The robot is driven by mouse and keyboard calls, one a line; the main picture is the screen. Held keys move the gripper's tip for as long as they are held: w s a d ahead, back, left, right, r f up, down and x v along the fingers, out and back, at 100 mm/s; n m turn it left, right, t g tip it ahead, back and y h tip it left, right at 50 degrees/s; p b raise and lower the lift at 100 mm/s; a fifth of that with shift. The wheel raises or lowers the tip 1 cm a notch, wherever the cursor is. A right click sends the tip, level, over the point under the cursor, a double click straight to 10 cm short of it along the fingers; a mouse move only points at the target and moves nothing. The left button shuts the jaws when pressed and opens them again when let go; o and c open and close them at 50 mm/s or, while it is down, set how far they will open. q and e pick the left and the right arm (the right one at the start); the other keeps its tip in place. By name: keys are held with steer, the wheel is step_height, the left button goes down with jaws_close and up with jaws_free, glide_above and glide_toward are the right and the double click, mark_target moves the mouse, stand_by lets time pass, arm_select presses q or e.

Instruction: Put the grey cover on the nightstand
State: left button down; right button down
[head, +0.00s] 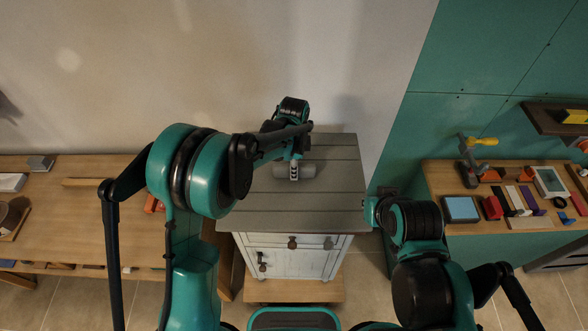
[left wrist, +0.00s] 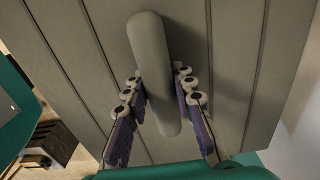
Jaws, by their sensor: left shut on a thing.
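The grey cover (head: 308,172) is a long, rounded grey piece over the top of the nightstand (head: 300,208). The nightstand has a grey plank top, and a white front with a drawer and door. My left gripper (head: 294,171) comes down on the cover's middle. In the left wrist view the gripper (left wrist: 158,77) is shut on the cover (left wrist: 152,60), with a finger on each side. Planks of the top (left wrist: 230,60) lie behind it. I cannot tell whether the cover touches the top. My right arm is at the right, but its gripper does not show clearly.
A wooden bench (head: 60,220) with small items stands at the left of the nightstand. At the right, another wooden table (head: 440,185) holds a drill (head: 470,165), a blue box (head: 461,209) and several small things. The nightstand's front planks are clear. A wall is close behind.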

arm_select(q)
steer(key=shift+f, duration=0.2)
steer(key=c, duration=1.3)
jaws_free()
steer(key=shift+f, duration=0.1)
steer(key=shift+o, duration=0.2)
